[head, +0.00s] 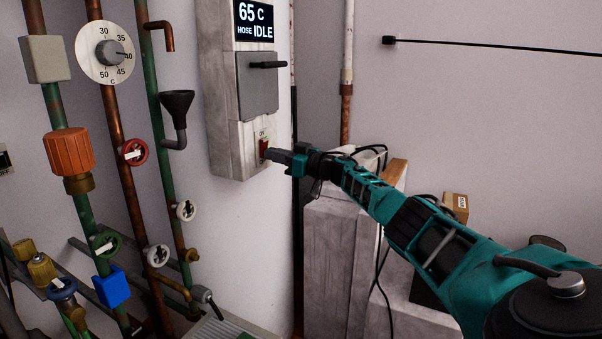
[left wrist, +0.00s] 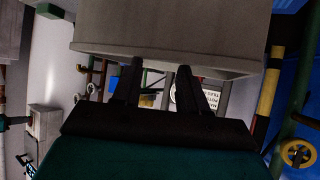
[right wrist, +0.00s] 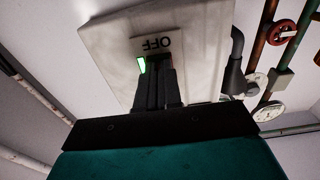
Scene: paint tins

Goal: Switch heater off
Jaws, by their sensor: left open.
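The heater (head: 238,150) is a pale, worn box on the wall; its display (head: 254,20) reads 65 C, HOSE IDLE. A red switch (head: 264,147) sits low on its front. My right gripper (head: 272,155) is at this switch, its tips touching it or very close. In the right wrist view the right gripper (right wrist: 158,72) has its fingers together over the switch plate, below an upside-down OFF label (right wrist: 157,43). A lit green part (right wrist: 142,66) shows beside the fingertips; the rest of the switch is hidden. My left gripper (left wrist: 160,68) is open and empty.
A grey panel with a black handle (head: 267,65) is above the switch. Pipes with valves, a dial (head: 110,52) and a black funnel (head: 177,105) stand to the left. A pale cabinet (head: 335,265) is below my right arm. A grey box (left wrist: 170,35) is just above my left gripper.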

